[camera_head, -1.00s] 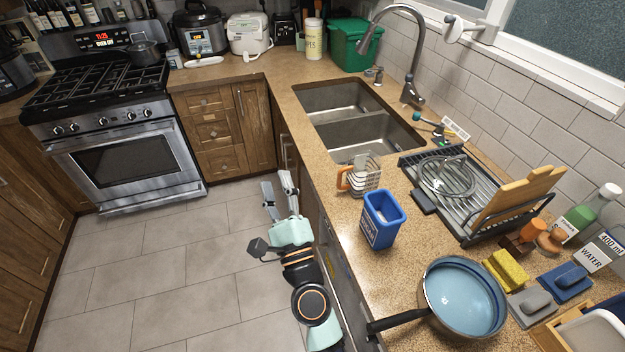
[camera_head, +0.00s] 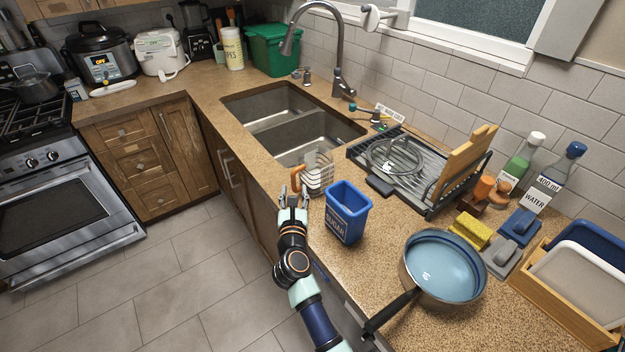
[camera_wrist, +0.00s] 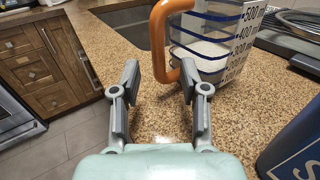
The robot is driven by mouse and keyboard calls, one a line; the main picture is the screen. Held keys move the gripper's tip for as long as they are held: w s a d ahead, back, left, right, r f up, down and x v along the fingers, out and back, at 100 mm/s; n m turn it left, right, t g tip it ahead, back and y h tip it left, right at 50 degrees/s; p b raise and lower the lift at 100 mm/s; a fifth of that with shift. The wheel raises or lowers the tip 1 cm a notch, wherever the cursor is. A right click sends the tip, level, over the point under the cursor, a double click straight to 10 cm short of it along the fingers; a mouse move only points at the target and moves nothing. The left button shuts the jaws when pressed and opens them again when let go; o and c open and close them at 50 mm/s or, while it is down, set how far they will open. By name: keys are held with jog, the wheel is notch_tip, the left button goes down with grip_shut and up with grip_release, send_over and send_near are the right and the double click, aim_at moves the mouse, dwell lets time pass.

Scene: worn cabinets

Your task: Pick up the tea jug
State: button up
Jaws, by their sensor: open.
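The tea jug (camera_head: 318,174) is a clear, square-sided jug with dark bands and an orange handle (camera_head: 296,179). It stands upright on the counter by the near corner of the sink. In the wrist view the jug (camera_wrist: 213,45) shows measuring marks on its right side, and its handle (camera_wrist: 160,40) faces my gripper. My gripper (camera_head: 293,197) is at the counter's front edge, just short of the handle. In the wrist view its fingers (camera_wrist: 160,80) are spread apart and empty. The handle's lower end lies just beyond the right fingertip; I cannot tell whether they touch.
A blue bin (camera_head: 347,212) stands close to the right of the jug. The double sink (camera_head: 285,125) lies behind it, and a dish rack (camera_head: 415,170) to its right. A blue pan (camera_head: 444,266) sits nearer, its handle over the counter edge. Speckled counter between jug and bin is bare.

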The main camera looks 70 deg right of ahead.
jog(key=shift+x, duration=0.9)
grip_shut()
jog(key=shift+r, duration=0.15)
notch_tip(320, 180, up, 20)
jog(key=p, duration=0.9)
jog(key=c, duration=0.6)
grip_release()
grip_shut()
